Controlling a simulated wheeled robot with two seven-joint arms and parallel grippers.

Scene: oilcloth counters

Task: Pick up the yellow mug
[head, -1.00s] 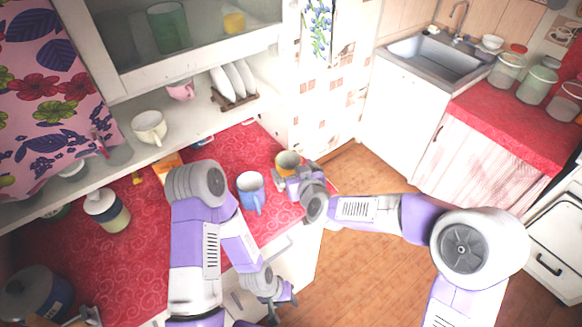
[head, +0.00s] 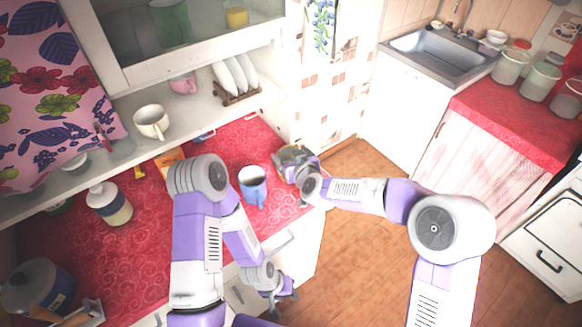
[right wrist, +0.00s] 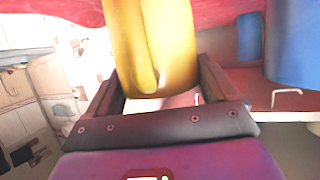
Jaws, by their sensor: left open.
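The yellow mug (right wrist: 150,40) fills the upper middle of the right wrist view, between the two fingers of my right gripper (right wrist: 165,85). The fingers lie close to both sides of the mug; I cannot tell whether they press on it. In the head view my right gripper (head: 288,165) is over the right end of the red counter and hides most or all of the mug. My left gripper (head: 280,297) is open and empty, low in front of the counter.
A blue mug (head: 252,184) stands on the red counter (head: 120,255) just left of my right gripper; it also shows in the right wrist view (right wrist: 293,45). A white-lidded jar (head: 108,204) and a pot (head: 38,285) stand further left. A shelf (head: 190,125) overhangs the back.

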